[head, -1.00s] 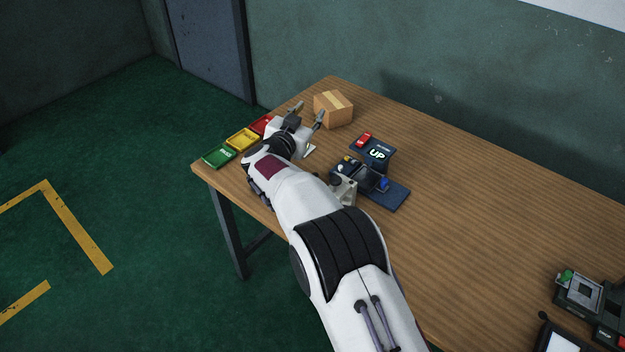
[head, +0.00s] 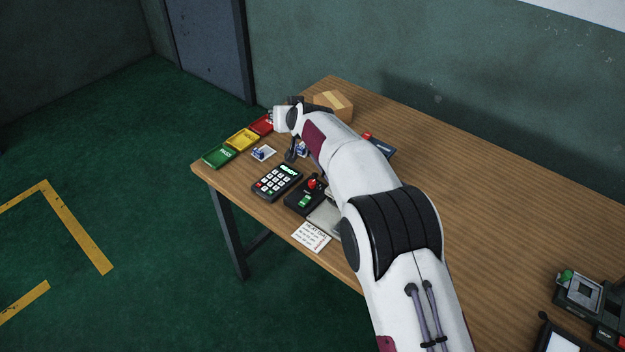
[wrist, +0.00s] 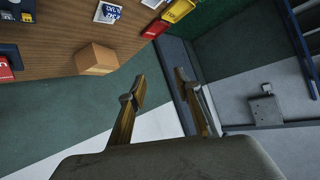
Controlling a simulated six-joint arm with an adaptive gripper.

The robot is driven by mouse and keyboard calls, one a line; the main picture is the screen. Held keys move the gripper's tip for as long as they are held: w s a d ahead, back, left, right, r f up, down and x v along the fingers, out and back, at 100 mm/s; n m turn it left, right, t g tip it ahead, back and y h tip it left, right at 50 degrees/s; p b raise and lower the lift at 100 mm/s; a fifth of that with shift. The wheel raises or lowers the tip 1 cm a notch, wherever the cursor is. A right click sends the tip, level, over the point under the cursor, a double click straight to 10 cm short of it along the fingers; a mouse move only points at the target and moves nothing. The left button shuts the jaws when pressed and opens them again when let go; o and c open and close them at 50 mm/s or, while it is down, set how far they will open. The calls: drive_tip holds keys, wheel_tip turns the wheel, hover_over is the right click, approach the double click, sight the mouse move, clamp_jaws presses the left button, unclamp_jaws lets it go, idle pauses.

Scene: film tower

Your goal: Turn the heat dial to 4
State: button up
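I cannot make out the heat dial itself in either view. A white card (head: 311,237) that appears to read "HEAT DIAL" lies at the table's front edge in the head view. A light grey plate (head: 325,216) beside it is partly covered by my arm, which hides that part of the table. My gripper (wrist: 158,88) is open and empty in the wrist view, with its two fingers apart and floor and wall behind them. In the head view, my wrist is above the table's far left part, near the cardboard box, and the fingertips are not clearly visible.
The cardboard box (head: 335,103) stands at the back. Green (head: 219,156), yellow (head: 242,139) and red (head: 262,124) trays line the left edge. A keypad (head: 277,182) and a red-knobbed black box (head: 306,194) are left of my arm. The table's right middle is clear.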

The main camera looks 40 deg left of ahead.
drive_tip(key=s+d+f+g+h, duration=0.2)
drive_tip(key=d+f+h, duration=0.1)
drive_tip(key=d+f, duration=0.2)
drive_tip(key=m+h, duration=0.2)
drive_tip(key=h, duration=0.2)
approach(312, 182)
drive_tip(key=shift+w+g, duration=0.35)
drive_tip(key=shift+g, duration=0.05)
drive_tip(key=shift+a+f, duration=0.1)
drive_tip(key=shift+f, duration=0.1)
drive_tip(key=shift+x, duration=3.75)
clamp_jaws()
